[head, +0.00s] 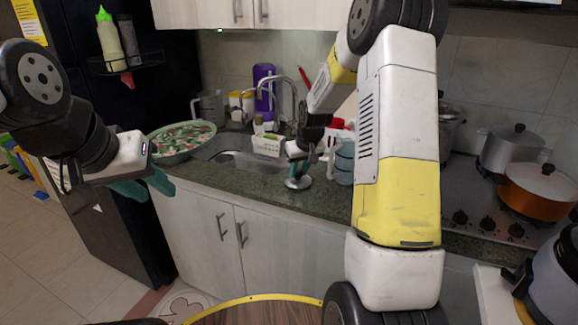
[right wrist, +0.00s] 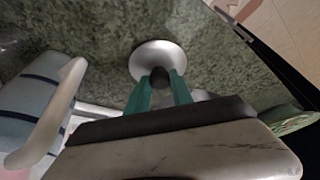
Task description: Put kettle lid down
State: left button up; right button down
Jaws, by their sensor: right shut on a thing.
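The kettle lid (head: 298,183) is a shiny round metal disc near the front edge of the green stone counter. My right gripper (head: 297,166) is above it. In the right wrist view, the teal fingers of my right gripper (right wrist: 160,88) are shut on the dark knob of the lid (right wrist: 150,52). The lid looks flat and very close to the counter; I cannot tell whether it touches. A light-blue vessel with a white handle (head: 345,165) stands just right of the lid, and shows at left in the wrist view (right wrist: 30,98). My left gripper (head: 147,188) is open and empty, away from the counter.
The sink (head: 236,159) with its curved faucet lies behind and left of the lid. A large round patterned dish (head: 181,138) sits at the counter's left end. A grey pot (head: 514,148) and an orange pot (head: 541,188) stand on the stove. The counter's front edge is close.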

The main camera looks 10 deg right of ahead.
jog(key=shift+f, duration=0.3)
jog(key=c, duration=1.1)
grip_release()
jog(key=shift+f, duration=0.15)
jog(key=s+a+r, duration=0.2)
jog(key=s+r, duration=1.4)
jog(key=r, duration=0.4)
jog(key=shift+m+t+y, duration=0.7)
jog(key=shift+m+t, duration=0.1)
jog(key=shift+t, duration=0.1)
jog(key=s+a, duration=0.1)
jog(key=s, duration=0.4)
jog(key=s+r, duration=0.1)
jog(key=s, duration=0.5)
jog(key=s+a, duration=0.1)
jog(key=s, duration=0.5)
jog(key=shift+a+r, duration=0.25)
jog(key=shift+a, duration=0.05)
